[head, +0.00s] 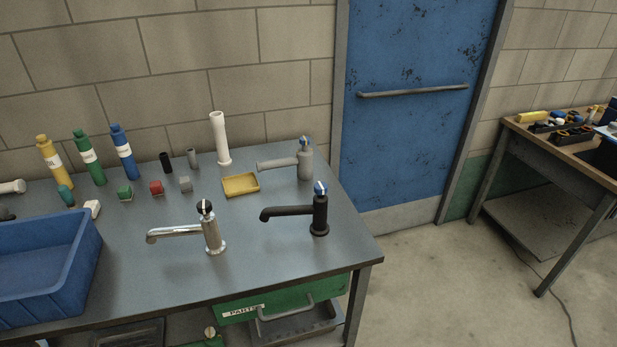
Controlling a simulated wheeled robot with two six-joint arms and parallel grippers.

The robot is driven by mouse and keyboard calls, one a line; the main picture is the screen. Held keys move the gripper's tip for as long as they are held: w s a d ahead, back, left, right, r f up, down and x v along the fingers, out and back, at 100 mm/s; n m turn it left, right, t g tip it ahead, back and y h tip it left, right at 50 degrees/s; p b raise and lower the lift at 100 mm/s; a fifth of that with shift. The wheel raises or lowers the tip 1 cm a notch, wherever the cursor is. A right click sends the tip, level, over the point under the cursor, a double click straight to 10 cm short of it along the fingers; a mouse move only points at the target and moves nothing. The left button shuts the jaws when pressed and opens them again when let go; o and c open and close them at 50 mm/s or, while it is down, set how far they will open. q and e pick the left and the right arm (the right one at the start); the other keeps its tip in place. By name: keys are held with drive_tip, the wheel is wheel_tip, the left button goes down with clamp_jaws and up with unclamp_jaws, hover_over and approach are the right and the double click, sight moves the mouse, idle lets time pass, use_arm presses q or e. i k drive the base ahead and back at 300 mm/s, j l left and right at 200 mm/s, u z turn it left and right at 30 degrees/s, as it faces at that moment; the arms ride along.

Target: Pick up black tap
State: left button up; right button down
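The black tap (320,214) stands upright near the right end of the metal table. Its spout points left and its top has a blue and white handle. A chrome tap (211,232) stands to its left, a little nearer the front edge. A grey tap (305,160) stands behind the black tap, near the back right corner. Neither of my grippers is in view.
The metal table (150,275) also holds a blue bin (75,262) at left, a yellow tray (241,185), a white pipe (220,140), several bottles and small blocks along the back. A green parts drawer (283,297) hangs below. A second bench (540,140) stands far right.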

sight(319, 228)
drive_tip(key=u, duration=0.35)
drive_tip(key=i+l+u, duration=0.3)
drive_tip(key=l, duration=0.25)
drive_tip(key=l+u, duration=0.3)
drive_tip(key=l, duration=0.3)
drive_tip(key=l+u, duration=0.3)
drive_tip(key=l, duration=0.35)
drive_tip(key=i, duration=0.05)
